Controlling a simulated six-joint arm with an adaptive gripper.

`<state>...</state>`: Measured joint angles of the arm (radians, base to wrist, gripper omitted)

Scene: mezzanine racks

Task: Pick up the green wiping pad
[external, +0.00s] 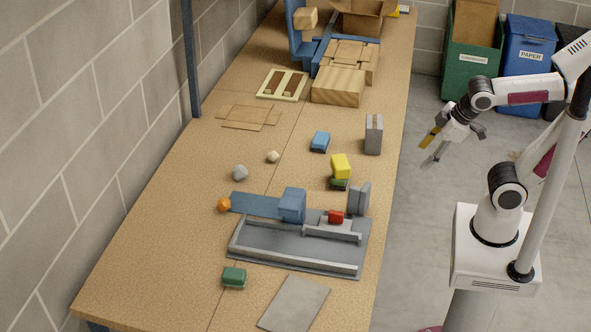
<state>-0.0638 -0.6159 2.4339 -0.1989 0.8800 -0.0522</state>
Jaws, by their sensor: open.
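A green block-shaped pad (234,277) with a darker lower part lies on the tan table, at the near left beside the grey tray-like fixture. A second small dark green piece (339,184) shows just below a yellow block (341,166) near the table's middle right. I cannot tell whether they touch or are one object. My gripper (426,153) is open and empty. It is beyond the table's right edge in the picture, away from both green things.
The grey fixture (250,260) holds a blue block (292,204) and a red piece (336,217). Grey upright blocks (373,134) stand near the right edge. A blue block (320,142), orange ball (224,205) and flat grey plate (293,303) lie about. Boxes crowd the far end.

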